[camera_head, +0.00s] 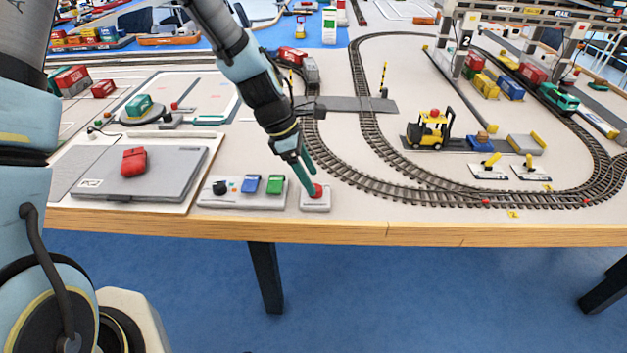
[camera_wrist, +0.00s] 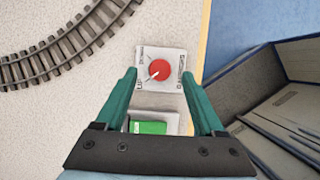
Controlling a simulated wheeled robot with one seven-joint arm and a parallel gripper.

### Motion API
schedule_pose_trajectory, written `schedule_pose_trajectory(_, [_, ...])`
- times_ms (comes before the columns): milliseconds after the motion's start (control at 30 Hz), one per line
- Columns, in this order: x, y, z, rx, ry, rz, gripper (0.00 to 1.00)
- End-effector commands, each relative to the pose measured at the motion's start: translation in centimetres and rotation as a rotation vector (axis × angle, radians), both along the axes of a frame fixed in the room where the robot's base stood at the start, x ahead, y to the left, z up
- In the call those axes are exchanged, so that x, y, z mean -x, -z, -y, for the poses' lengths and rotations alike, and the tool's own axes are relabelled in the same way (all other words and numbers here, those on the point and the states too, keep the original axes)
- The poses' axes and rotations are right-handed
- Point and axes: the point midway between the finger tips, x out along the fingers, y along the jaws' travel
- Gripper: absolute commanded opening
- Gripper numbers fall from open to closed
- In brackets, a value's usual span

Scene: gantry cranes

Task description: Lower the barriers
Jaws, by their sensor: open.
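Two barriers with striped poles stand upright by the grey level crossing (camera_head: 355,104): the right barrier (camera_head: 383,76) and the left barrier (camera_head: 291,80). A small white box (camera_head: 315,204) with a round red control (camera_head: 318,190) sits at the table's front edge. In the wrist view the red control (camera_wrist: 160,70) has a pale pointer line and printed marks around it. My gripper (camera_head: 312,186) is low over this box. Its green fingers are spread, with the red control between the tips in the wrist view (camera_wrist: 159,74). I cannot tell whether they touch it.
A panel (camera_head: 235,203) with a black knob and blue and green switches stands just left. A grey plate (camera_head: 95,184) carries a red object (camera_head: 134,161). Curved track (camera_head: 370,191) runs to the right, with a yellow forklift (camera_head: 430,130) inside it. The wooden front edge is close.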

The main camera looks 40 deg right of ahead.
Motion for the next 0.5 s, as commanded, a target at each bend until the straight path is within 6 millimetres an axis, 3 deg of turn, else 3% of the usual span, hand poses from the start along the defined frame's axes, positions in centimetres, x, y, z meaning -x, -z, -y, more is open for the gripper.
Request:
schedule_pose_trajectory(200, [0.6,2.1,0.7,-0.001,0.003,-0.001,0.71])
schedule_pose_trajectory(500, [0.7,2.6,0.9,0.001,0.001,0.001,0.71])
